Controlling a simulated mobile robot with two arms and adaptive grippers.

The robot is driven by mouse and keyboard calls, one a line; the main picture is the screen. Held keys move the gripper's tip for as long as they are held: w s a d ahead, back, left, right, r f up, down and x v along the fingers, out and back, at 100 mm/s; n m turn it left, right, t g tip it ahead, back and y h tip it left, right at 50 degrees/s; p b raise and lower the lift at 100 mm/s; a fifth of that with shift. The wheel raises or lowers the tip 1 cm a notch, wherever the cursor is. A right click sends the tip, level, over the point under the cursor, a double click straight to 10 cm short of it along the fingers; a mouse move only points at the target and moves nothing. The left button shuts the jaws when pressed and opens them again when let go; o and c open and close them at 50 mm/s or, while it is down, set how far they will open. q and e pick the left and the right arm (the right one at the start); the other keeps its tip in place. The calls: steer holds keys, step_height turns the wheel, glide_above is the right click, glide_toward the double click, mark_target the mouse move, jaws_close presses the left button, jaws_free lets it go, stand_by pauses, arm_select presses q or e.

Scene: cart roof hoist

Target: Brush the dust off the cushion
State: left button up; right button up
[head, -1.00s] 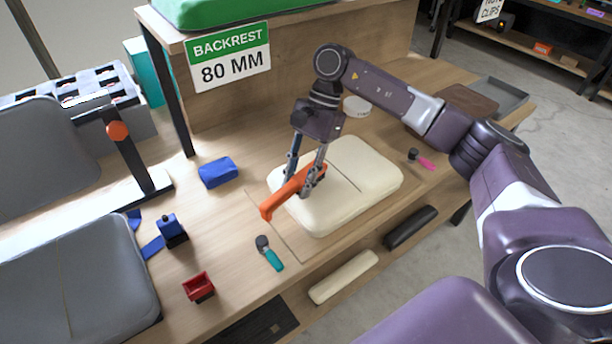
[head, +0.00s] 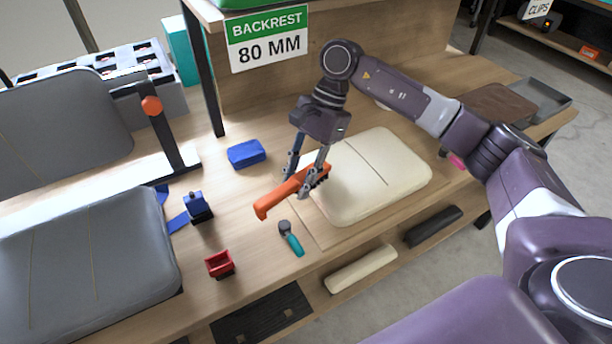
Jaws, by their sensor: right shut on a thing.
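The cream cushion (head: 375,172) lies flat on the wooden workbench, with a seam line across its top. My right gripper (head: 305,183) is shut on an orange-handled brush (head: 280,196) with dark bristles at its right end. The brush is at the cushion's left edge, its handle pointing left and down over the bench. I cannot tell whether the bristles touch the cushion. No dust can be made out on the cushion at this size. My left gripper is not in view.
A blue block (head: 246,153), a teal-handled tool (head: 291,240) and a red bin (head: 219,264) lie left of the cushion. Grey seat pads (head: 85,265) stand at the left. A backrest sign (head: 268,38) hangs behind. A grey tray (head: 540,100) is at the back right.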

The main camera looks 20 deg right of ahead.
steer(key=shift+a, duration=0.2)
steer(key=shift+r+p, duration=2.35)
steer(key=shift+r, duration=2.25)
steer(key=shift+f, duration=0.1)
steer(key=s+f+n+g+h, duration=0.2)
steer(key=s+n+h, duration=0.3)
steer(key=s+n, duration=0.8)
steer(key=shift+f+n+g, duration=0.3)
steer(key=shift+n+g, duration=0.2)
steer(key=shift+g, duration=0.3)
